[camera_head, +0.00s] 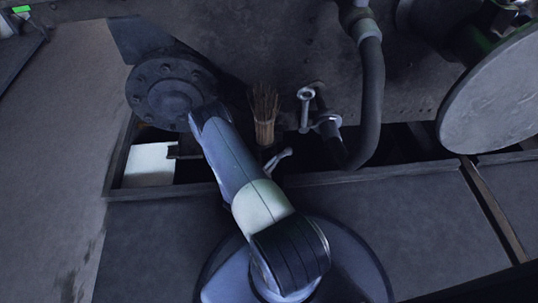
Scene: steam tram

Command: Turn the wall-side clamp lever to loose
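Two small bright metal levers show near the middle. One (305,106) stands upright with a ring-shaped top, close to the dark wall and right of a bristle bundle. The other (278,160) lies lower and nearer, tilted up to the right, just right of my arm. I take the upright one as the wall-side clamp lever; its setting cannot be read. My arm reaches up and left from its base, and its far end is in front of the bolted round flange, left of both levers. I cannot make out my gripper's fingers.
The bristle bundle (265,115) stands between my arm and the upright lever. A thick dark hose (372,95) curves down to the right of it. A large grey disc (498,95) is at far right. A bolted flange (172,92) and a white block (150,165) are at left.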

